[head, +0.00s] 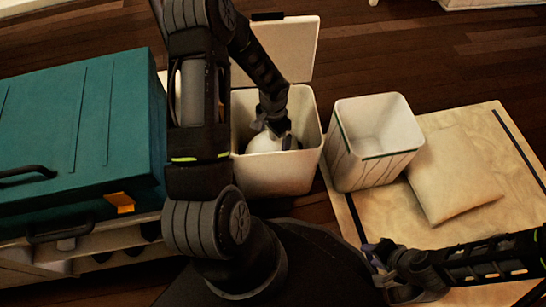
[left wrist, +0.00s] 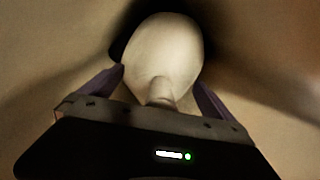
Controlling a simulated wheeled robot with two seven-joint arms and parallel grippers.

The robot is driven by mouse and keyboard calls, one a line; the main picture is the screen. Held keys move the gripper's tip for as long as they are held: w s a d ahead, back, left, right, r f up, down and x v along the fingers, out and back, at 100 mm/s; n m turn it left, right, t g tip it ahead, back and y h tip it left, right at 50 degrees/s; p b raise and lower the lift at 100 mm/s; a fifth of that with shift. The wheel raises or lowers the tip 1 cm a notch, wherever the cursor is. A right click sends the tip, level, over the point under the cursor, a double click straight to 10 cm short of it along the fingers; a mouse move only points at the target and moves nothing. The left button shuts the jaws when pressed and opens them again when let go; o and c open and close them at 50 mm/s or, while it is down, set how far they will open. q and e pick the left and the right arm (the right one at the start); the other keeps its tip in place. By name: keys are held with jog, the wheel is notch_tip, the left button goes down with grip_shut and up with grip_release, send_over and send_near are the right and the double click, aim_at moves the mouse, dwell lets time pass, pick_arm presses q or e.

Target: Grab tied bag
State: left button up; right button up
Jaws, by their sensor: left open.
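The tied bag (head: 264,144) is white and rounded and sits inside a white bin (head: 262,183) with its lid raised, in the middle of the head view. My left gripper (head: 280,137) reaches down into that bin at the bag. In the left wrist view the bag (left wrist: 165,55) shows close up, with its narrow tied neck (left wrist: 160,92) toward me. The open fingers of my left gripper (left wrist: 160,90) stand on either side of the neck. My right gripper (head: 378,257) is low at the right; its jaw opening is unclear.
An empty white open container (head: 375,115) stands right of the bin. A beige cushion (head: 452,175) lies on a light wooden board (head: 480,124). A large teal case (head: 75,120) rests on a low rack at the left. Bare wooden floor lies behind.

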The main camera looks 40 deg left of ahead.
pick_arm(q)
jog(key=shift+c, duration=0.4)
jog(key=c, duration=2)
jog(key=shift+c, duration=0.2)
notch_tip(320, 180, up, 10)
jog(key=p, duration=0.4)
